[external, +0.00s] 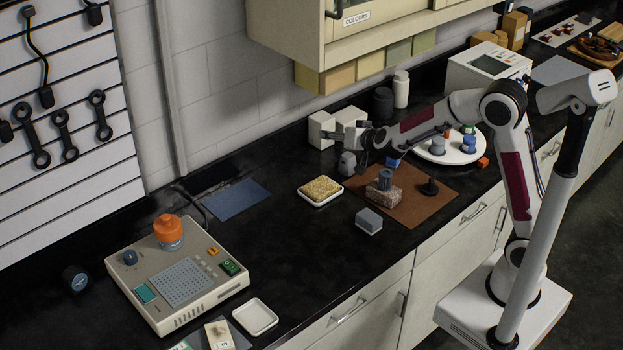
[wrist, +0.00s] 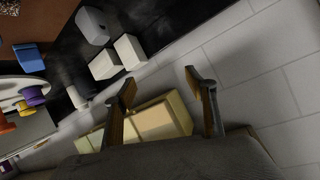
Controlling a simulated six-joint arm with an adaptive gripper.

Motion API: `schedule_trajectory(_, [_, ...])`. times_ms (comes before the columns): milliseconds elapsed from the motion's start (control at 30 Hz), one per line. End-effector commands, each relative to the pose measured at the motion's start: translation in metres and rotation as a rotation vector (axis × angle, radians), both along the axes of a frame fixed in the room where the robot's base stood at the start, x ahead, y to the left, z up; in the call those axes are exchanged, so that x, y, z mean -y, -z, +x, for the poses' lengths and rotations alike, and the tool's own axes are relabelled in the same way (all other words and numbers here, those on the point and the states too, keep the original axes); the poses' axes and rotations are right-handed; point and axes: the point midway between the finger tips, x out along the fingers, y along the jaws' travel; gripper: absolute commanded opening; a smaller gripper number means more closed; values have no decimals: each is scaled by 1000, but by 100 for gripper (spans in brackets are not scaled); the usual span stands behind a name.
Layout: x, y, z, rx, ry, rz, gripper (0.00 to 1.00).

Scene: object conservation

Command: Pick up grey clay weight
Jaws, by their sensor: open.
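A grey rounded lump (external: 347,164) with a flat-sided shape stands on the black counter near the back, at the left corner of the brown mat; it looks like the clay weight. It also shows in the wrist view (wrist: 91,26) at the upper left, beside two white blocks. My gripper (external: 346,136) is just above and behind it in the external view, pointing left toward the wall. In the wrist view the two fingers (wrist: 160,82) are spread wide with nothing between them. The lump is outside the fingers and apart from them.
White blocks (external: 321,130) stand behind the lump. The brown mat (external: 430,205) carries a stone block with a grey-blue cylinder (external: 385,180) and a dark cone. A grey box (external: 369,221), a sponge tray (external: 320,190) and a white turntable (external: 450,153) are nearby. Wall cabinets hang above.

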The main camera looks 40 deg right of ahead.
Motion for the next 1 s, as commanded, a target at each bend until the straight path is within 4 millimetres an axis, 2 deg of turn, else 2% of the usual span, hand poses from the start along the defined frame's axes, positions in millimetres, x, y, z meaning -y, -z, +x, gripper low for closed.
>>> schedule_trajectory(33, [2, 11, 5, -3, 27, -12, 56])
schedule_trajectory(267, [18, 49, 18, -3, 167, -83, 56])
schedule_trajectory(600, [44, 108, 11, -32, 373, -228, 56])
schedule_trajectory(800, [53, 128, 2, -49, 449, -293, 56])
schedule_trajectory(1000, [56, 132, -1, -54, 472, -312, 56])
